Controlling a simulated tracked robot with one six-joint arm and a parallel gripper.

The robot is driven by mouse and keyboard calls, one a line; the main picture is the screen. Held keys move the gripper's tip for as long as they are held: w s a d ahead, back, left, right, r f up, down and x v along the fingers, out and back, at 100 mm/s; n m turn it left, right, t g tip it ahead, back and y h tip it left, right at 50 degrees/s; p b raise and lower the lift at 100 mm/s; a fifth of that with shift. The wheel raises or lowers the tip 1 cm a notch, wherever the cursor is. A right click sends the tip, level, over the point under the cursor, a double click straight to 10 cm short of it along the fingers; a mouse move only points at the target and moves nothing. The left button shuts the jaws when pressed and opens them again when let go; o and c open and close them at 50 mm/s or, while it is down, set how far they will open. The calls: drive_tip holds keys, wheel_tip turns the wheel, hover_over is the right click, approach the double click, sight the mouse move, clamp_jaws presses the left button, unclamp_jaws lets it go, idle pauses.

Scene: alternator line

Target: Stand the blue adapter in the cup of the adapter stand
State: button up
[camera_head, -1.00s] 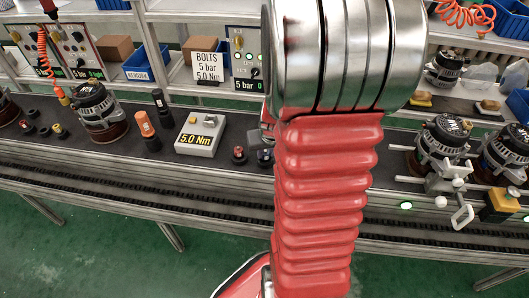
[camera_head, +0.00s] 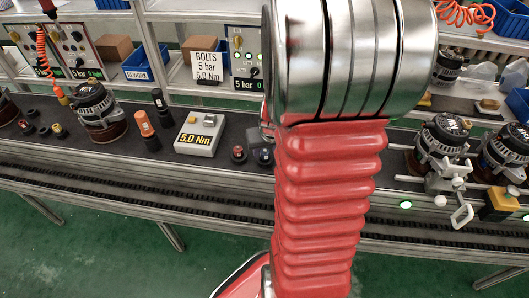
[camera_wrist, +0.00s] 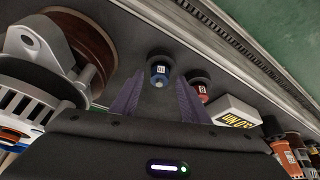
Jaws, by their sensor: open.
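The blue adapter (camera_wrist: 159,72), a short round piece with a pale label and a dark round end, shows in the wrist view. It appears in the gap between the fingertips of my gripper (camera_wrist: 160,84). The purple fingers are apart, and I cannot tell how far beyond the tips it is. I cannot make out the adapter stand's cup.
A 5.0 Nm box (camera_head: 199,134) and two upright orange and black tools (camera_head: 146,130) stand left of the adapters. An alternator (camera_head: 98,112) is further left, with several small dark pieces beside it. More alternators and a clamp fixture (camera_head: 446,182) are at right.

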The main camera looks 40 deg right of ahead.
drive_tip(key=v, duration=1.1)
idle(0.6)
drive_tip(key=shift+r, duration=0.1)
drive_tip(key=s+a+r+n, duration=0.1)
drive_tip(key=a+r+n, duration=0.1)
drive_tip(key=a, duration=0.6)
drive_tip(key=s+a+r+n+t+y, duration=0.1)
drive_tip(key=a+r, duration=0.3)
drive_tip(key=a, duration=0.5)
drive_tip(key=s+a+r+n+y, duration=0.1)
drive_tip(key=s+a+r+n, duration=0.2)
drive_tip(key=a, duration=0.5)
drive_tip(key=shift+a+r+t, duration=0.2)
drive_tip(key=shift+r+t, duration=0.2)
drive_tip(key=shift+r, duration=0.1)
idle(0.4)
